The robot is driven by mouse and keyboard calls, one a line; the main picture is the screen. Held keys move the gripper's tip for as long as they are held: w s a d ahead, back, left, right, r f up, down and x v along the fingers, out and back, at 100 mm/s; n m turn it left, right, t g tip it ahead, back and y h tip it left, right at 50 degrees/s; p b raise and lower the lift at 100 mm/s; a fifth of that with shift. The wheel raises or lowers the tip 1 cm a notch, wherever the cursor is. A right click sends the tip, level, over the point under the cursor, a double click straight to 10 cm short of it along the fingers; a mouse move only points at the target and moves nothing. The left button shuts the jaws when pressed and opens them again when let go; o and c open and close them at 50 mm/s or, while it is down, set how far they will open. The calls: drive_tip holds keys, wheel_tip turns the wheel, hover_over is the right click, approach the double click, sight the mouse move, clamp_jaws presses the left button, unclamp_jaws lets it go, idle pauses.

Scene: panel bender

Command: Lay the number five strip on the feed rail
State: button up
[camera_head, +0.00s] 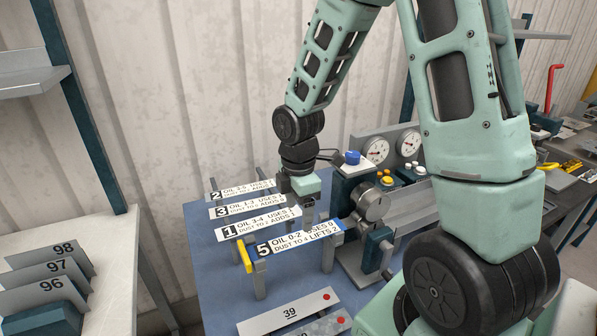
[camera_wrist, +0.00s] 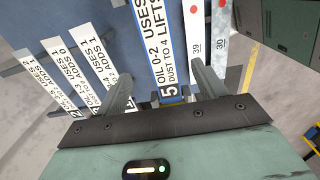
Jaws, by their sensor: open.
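The number five strip (camera_head: 298,244), white with blue ends, lies across grey upright supports at the front of the blue table, its right end near the machine. These supports, with a yellow piece (camera_head: 245,256) at the left end, seem to be the feed rail. In the wrist view, the number five strip (camera_wrist: 158,50) runs between the spread fingers of my gripper (camera_wrist: 160,75), with a gap on each side. Whether the fingertips reach down past the strip's edges is unclear.
Strips one (camera_head: 258,224), three (camera_head: 254,210) and two (camera_head: 241,191) lie behind on a rack. Plates 39 (camera_head: 290,313) and 30 lie in front. The machine (camera_head: 368,207) with roller and gauges stands close on the right. A left bench (camera_head: 110,245) holds plates 96 to 98.

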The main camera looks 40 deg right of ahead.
wheel_tip(320, 180, up, 11)
idle(0.3)
idle(0.5)
